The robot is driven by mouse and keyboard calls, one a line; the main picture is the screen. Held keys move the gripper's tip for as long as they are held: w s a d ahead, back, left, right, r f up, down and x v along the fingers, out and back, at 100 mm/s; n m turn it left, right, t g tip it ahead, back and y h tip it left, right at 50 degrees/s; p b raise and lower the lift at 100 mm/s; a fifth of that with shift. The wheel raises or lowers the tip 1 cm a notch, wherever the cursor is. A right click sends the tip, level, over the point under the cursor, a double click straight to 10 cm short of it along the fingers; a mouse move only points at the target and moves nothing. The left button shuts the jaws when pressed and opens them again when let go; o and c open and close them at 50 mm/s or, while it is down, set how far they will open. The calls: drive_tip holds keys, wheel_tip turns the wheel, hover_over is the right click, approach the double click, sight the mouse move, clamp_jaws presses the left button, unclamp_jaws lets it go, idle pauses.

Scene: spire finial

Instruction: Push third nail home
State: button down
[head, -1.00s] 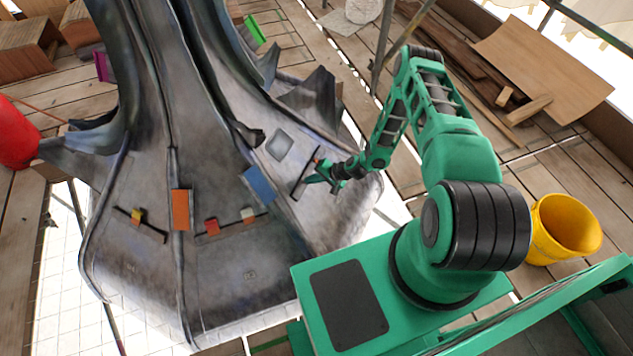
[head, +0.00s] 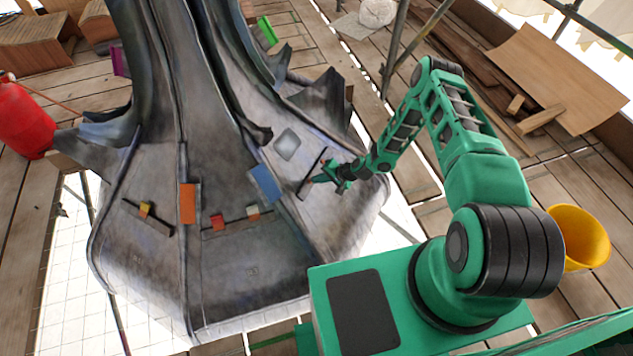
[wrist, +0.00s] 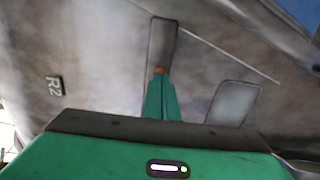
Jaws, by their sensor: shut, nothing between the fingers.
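My gripper (head: 328,178) is shut and empty at the right panel of the grey metal spire base (head: 230,280). Its tip is at the dark strip (head: 304,188) on that panel. In the wrist view the closed green fingers (wrist: 160,82) point along the strip (wrist: 162,42). A small orange-red spot (wrist: 160,70) shows right at the fingertips; I cannot tell whether it is a nail head, or whether the tip touches it. Other dark strips carry a yellow block (head: 146,209), a red block (head: 217,221) and a pale block (head: 253,211). No nail can be clearly made out.
An orange plate (head: 188,203) and a blue plate (head: 265,183) lie on the seams. A grey square plate (head: 287,145) is near my gripper. A yellow bucket (head: 580,238) stands at the right on the planks.

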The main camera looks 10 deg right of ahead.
drive_tip(key=v, duration=1.2)
drive_tip(key=shift+d, duration=0.3)
drive_tip(key=s+d+r+n+g+h, duration=0.1)
drive_tip(key=s+d+r+h, duration=0.3)
drive_tip(key=r, duration=0.7)
drive_tip(key=s+d+r+n+g, duration=0.2)
drive_tip(key=d+r, duration=0.5)
drive_tip(key=r, duration=0.5)
drive_tip(key=s+d+r+n+g+h, duration=0.1)
drive_tip(key=s+d+r, duration=0.3)
drive_tip(key=r, duration=0.7)
drive_tip(key=s+d+r+m+g+h, duration=0.15)
drive_tip(key=s+d+r, duration=0.25)
drive_tip(key=s+r, duration=1.15)
drive_tip(key=s, duration=0.4)
drive_tip(key=s+a+r+m, duration=0.1)
drive_tip(key=s+r, duration=0.3)
drive_tip(key=s, duration=0.4)
drive_tip(key=shift+a, duration=0.3)
